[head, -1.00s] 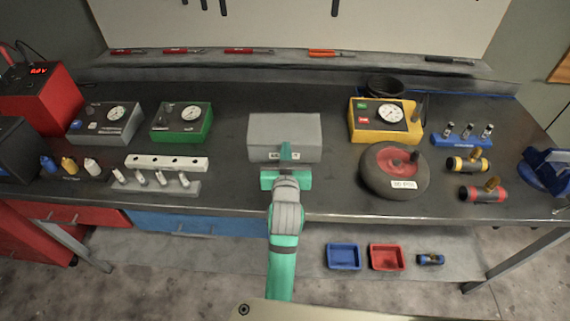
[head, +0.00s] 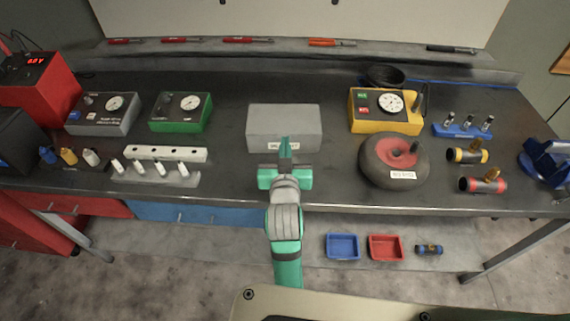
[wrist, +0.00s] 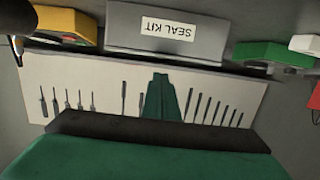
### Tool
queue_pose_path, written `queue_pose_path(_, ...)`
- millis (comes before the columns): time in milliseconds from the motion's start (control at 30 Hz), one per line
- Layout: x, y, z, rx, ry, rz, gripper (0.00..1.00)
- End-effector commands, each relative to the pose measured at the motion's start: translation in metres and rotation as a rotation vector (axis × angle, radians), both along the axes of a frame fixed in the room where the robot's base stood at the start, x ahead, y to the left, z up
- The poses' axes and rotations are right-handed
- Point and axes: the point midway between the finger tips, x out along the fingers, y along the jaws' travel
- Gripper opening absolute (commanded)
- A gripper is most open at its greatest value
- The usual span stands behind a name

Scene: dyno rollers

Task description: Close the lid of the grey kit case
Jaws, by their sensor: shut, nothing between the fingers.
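The grey kit case (head: 285,121) stands on the bench at the middle of the head view. Its lid lies flat and looks closed. Its front label shows in the head view, and in the wrist view the case (wrist: 205,20) appears upside down with the words SEAL KIT. My gripper (head: 285,143) is in front of the case, with its fingers upright together and overlapping the label in the head view. The fingers are shut and empty, and they also show in the wrist view (wrist: 160,95). Whether they touch the case front cannot be told.
A green gauge box (head: 181,112) stands left of the case and a yellow gauge box (head: 386,111) right of it. A round black and red wheel (head: 394,165) lies at the front right. A white block (head: 165,153) and small vials are front left.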

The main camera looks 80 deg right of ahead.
Motion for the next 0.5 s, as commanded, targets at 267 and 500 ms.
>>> queue_pose_path(267, -0.003, 0.017, -0.005, -0.004, 0.005, 0.001, 0.0)
queue_pose_path(500, -0.006, 0.032, -0.011, -0.004, 0.003, 0.002, 0.0)
